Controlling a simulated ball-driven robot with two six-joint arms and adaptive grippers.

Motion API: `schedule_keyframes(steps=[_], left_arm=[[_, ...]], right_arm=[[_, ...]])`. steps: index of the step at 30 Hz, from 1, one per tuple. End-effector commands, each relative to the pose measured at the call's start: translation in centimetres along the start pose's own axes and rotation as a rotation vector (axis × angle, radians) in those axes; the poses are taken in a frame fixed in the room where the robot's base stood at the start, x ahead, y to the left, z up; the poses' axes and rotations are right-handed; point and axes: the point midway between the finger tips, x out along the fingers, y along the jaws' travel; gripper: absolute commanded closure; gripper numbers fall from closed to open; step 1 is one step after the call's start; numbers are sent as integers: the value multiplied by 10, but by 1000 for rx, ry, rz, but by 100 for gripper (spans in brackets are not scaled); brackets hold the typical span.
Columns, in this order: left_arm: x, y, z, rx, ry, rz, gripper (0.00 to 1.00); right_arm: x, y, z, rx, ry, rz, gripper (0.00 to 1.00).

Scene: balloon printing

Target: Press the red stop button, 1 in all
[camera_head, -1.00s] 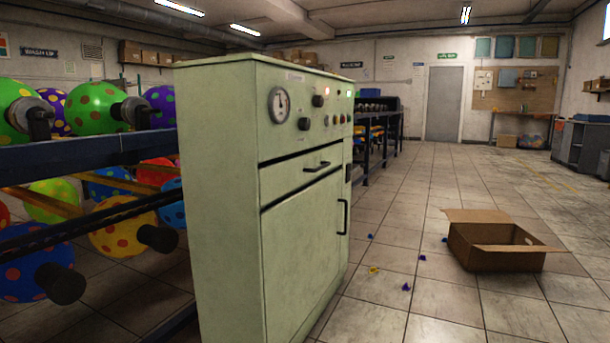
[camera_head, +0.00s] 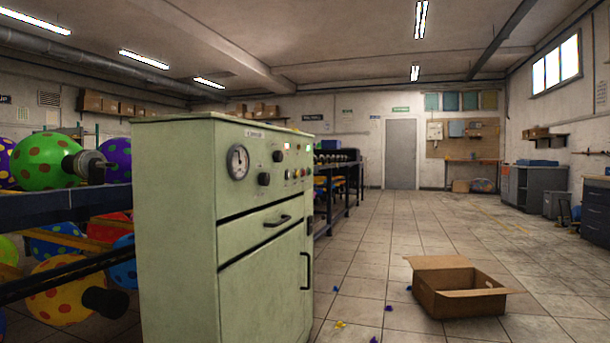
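A pale green control cabinet (camera_head: 175,230) stands left of the middle, close in front of me. Its upper front panel carries a round gauge (camera_head: 238,161), dark knobs (camera_head: 264,179), a small green lit display and a row of small buttons. Neither of my grippers is in view.
A cardboard box (camera_head: 458,303) with open flaps sits on the tiled floor to the right, with small scraps near it. A dark blue rack (camera_head: 60,208) with spotted balloons is at the left. The floor between the cabinet and the right-hand grey cabinets is mostly clear.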

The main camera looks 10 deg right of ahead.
Motion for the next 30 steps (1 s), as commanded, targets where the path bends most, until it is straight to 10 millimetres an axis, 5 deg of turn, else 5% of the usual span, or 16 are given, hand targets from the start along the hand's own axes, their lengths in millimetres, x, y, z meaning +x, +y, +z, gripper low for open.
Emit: schedule_keyframes(steps=[6,30], left_arm=[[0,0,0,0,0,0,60],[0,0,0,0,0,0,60]], right_arm=[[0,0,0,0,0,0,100],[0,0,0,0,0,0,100]])
